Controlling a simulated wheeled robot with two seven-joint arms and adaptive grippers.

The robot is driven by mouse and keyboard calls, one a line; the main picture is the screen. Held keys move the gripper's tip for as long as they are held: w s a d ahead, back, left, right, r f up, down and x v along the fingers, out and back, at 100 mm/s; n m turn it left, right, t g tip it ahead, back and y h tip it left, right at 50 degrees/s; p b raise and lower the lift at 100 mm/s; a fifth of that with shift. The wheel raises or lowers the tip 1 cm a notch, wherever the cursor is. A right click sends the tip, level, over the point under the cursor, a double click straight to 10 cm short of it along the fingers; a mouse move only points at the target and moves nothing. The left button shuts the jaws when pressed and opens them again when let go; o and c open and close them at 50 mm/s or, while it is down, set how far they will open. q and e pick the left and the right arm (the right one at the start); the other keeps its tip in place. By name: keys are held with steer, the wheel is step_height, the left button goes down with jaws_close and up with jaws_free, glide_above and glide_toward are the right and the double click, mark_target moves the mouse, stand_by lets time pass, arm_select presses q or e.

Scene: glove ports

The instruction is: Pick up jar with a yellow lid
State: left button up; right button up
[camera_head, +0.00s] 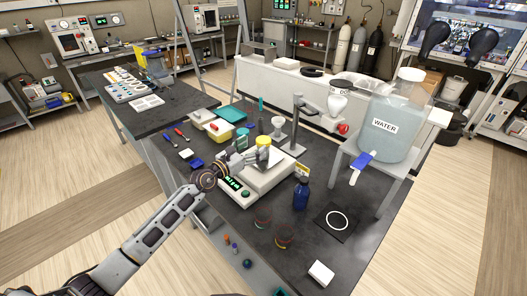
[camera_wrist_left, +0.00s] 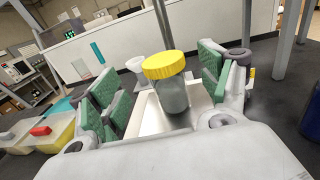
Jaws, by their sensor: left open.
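The jar with a yellow lid (camera_head: 263,142) stands upright on the white device with a green display (camera_head: 265,176), on the dark table. In the left wrist view the jar's yellow lid and clear grey body (camera_wrist_left: 168,80) show between my left gripper's green finger pads. My left gripper (camera_head: 245,157) is open, its fingers on either side of the jar, just in front of it. I see no contact between the pads and the jar. The back of the jar is hidden. My right gripper is not in view.
A stand (camera_head: 297,130) rises right behind the device. A blue bottle (camera_head: 301,194) stands to its right. A large water container (camera_head: 393,122) sits on a raised shelf further right. A yellowish box with a red item (camera_head: 218,129) is to the left.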

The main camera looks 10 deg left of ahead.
mark_target(264, 140)
arm_select(q)
steer(key=shift+w+d, duration=0.3)
steer(key=shift+w, duration=0.2)
steer(key=shift+x, duration=2.65)
steer(key=shift+s+d+r, duration=0.1)
steer(key=c, duration=1.7)
steer(key=shift+r, duration=0.15)
